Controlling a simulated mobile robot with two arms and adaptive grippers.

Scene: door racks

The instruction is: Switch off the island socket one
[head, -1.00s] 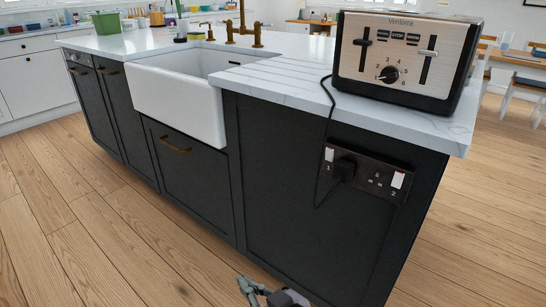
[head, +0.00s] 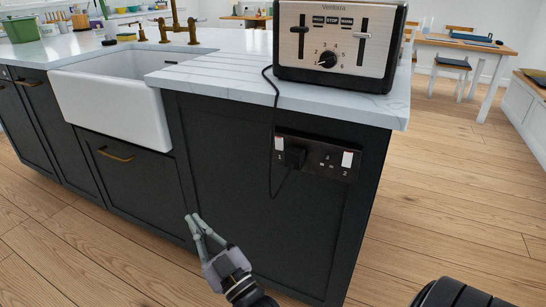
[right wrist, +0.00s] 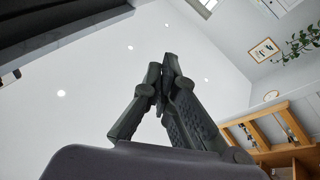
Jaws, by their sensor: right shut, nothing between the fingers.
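The double socket plate (head: 317,156) is dark and sits on the dark end panel of the island, below the worktop. Island socket one is its left side, with a white switch (head: 279,144) above the number 1. A black plug (head: 295,157) sits in that socket. The right switch (head: 347,159) is above the number 2. I cannot tell which way the switches are tipped. My right gripper (head: 193,217) is shut and empty, low in front of the panel, left of and below the socket. Its closed fingers also show in the right wrist view (right wrist: 168,62). My left gripper is not in view.
A toaster (head: 338,45) stands on the pale worktop (head: 230,78) above the socket, and its black cord (head: 272,120) hangs down to the plug. A white sink (head: 110,100) is at the left. The wooden floor (head: 450,225) right of the island is clear.

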